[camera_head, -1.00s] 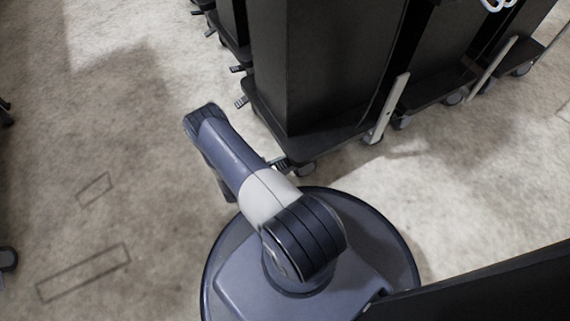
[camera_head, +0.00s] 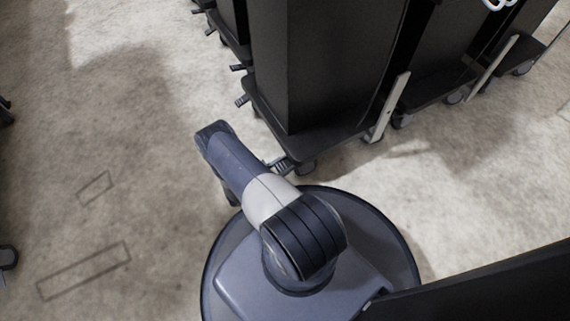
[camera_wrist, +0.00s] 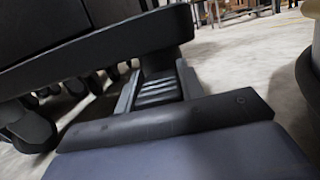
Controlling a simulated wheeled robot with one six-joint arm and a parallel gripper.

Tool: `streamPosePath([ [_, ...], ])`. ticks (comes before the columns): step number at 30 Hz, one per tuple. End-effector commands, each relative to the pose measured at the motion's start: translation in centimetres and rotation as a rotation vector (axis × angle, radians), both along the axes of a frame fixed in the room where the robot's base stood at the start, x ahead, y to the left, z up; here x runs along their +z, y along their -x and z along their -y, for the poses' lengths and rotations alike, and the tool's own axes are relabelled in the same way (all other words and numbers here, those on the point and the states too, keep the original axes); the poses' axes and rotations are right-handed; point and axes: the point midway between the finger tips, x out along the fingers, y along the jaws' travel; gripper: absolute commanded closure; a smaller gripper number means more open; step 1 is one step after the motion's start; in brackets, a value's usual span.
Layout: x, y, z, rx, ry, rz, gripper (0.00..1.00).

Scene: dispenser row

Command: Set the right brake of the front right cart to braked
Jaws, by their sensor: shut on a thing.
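The nearest dark cart (camera_head: 318,75) stands on a black base (camera_head: 330,142) with grey casters. A ribbed brake pedal (camera_head: 278,163) sticks out at its near corner, beside my arm. In the wrist view the ribbed pedal (camera_wrist: 155,92) lies between the two fingers of my gripper (camera_wrist: 157,84), which is shut on it. The cart's base edge (camera_wrist: 110,42) runs just above and left of it. Another pedal (camera_head: 242,100) shows at the same cart's left corner. I cannot tell whether the pedal is up or down.
More dark carts stand in a row behind, with pedals (camera_head: 238,68) along their left side. A dark panel (camera_head: 490,290) fills the lower right corner. The floor (camera_head: 120,140) at left is open.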

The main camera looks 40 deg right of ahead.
Motion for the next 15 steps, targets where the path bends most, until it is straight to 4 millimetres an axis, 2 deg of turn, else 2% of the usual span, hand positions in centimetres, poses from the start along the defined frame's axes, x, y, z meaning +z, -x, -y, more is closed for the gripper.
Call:
streamPosePath([
  [1, -0.02, -0.04, 0.0, 0.001, -0.001, 0.0, 1.0],
  [2, -0.02, -0.04, 0.0, 0.001, -0.001, 0.0, 0.62],
  [9, 0.0, -0.02, 0.0, 0.0, -0.001, 0.0, 0.42],
  [15, 0.0, -0.01, 0.0, 0.0, -0.001, 0.0, 0.42],
])
